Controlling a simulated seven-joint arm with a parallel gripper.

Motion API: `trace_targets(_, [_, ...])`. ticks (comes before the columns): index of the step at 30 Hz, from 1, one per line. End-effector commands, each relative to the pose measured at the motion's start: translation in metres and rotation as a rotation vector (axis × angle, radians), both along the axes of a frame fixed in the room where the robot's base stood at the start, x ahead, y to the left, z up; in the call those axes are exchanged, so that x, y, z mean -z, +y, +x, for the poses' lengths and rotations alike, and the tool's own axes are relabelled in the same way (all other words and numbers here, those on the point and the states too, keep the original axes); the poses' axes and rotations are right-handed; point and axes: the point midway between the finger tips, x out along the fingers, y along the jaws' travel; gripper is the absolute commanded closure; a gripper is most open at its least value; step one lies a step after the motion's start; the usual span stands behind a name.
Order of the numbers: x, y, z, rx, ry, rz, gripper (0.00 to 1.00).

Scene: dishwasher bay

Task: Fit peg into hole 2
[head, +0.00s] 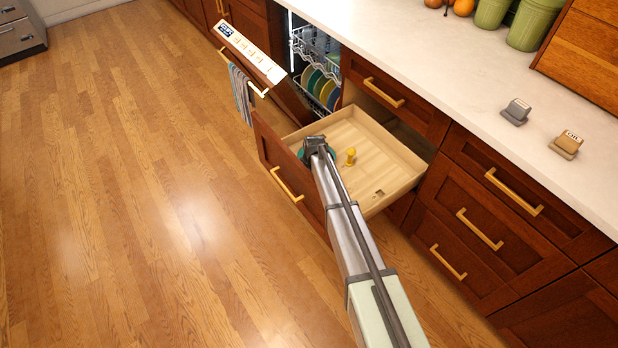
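A small yellow peg-like piece (350,157) stands in the open wooden drawer (385,160), just right of the end of my arm. A small dark mark or hole (378,193) shows in the drawer floor near its front right; I cannot tell whether it is hole 2, and no numbers are readable. My arm reaches from the lower right to over the drawer's left part. My gripper's fingers are hidden behind the arm's end, so what they hold cannot be seen. A bit of teal shows beside the arm's end; I cannot tell what it is.
The dishwasher door (262,65) hangs open behind the drawer, with a towel (241,98) on its handle and plates (318,88) in the rack. Closed drawers (480,228) stand to the right. The counter (450,60) holds two small blocks and green canisters. The floor at left is clear.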

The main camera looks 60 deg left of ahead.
Motion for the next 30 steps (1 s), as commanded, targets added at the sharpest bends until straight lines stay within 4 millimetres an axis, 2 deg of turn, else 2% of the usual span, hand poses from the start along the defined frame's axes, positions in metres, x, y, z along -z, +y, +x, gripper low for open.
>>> trace_targets(3, [0.0013, 0.0001, 0.0001, 0.0, 0.0, 0.0, 0.86])
trace_targets(4, [0.001, 0.0, 0.0, 0.0, 0.0, 0.0, 0.54])
trace_targets(12, [0.001, 0.0, 0.0, 0.0, 0.0, 0.0, 0.28])
trace_targets(17, [0.001, 0.0, 0.0, 0.0, 0.0, 0.0, 0.27])
trace_targets(25, [0.0011, -0.0002, -0.0004, 0.0, 0.001, 0.0, 0.03])
trace_targets(30, [0.0011, -0.0001, -0.0002, 0.0, 0.0, 0.0, 0.02])
